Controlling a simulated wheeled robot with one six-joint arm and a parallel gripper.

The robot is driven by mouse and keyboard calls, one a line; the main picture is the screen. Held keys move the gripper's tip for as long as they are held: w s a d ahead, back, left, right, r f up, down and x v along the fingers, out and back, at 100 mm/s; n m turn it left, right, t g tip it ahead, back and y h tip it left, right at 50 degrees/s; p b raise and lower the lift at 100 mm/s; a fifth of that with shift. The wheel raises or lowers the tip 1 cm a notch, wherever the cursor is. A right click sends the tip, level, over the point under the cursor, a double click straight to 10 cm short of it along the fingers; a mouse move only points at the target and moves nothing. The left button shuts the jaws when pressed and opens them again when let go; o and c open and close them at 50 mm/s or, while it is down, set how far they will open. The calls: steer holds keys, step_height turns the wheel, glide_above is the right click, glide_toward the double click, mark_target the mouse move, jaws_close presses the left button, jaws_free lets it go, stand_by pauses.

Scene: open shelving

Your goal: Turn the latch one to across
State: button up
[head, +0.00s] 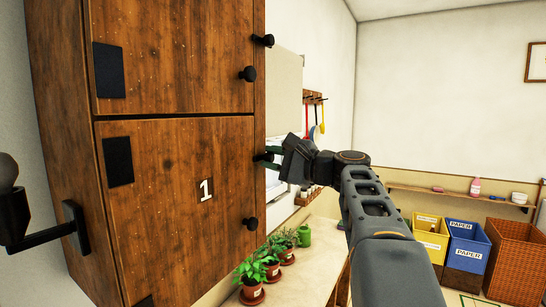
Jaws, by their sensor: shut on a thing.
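The wooden door marked 1 (160,215) is the lower door of the cabinet at the left and looks closed. It has a black round knob (250,224) near its right edge. My gripper (267,156) reaches in from the right to the cabinet's right edge, level with the upper part of door 1. It is shut on latch one, whose body is mostly hidden by the fingers. I cannot tell the latch's angle from here.
The upper door (175,55) has its own knob (248,74), with a black latch (264,41) at its right edge. Bins (466,247) stand at the right. A black wall lamp (40,230) is at the left.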

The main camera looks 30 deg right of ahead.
steer(key=shift+m, duration=0.3)
stand_by(0.4)
steer(key=o, duration=0.9)
steer(key=b+v, duration=0.3)
steer(key=v, duration=1)
steer(key=shift+s+d+b, duration=0.15)
steer(key=shift+s+b, duration=0.2)
steer(key=shift+b, duration=0.05)
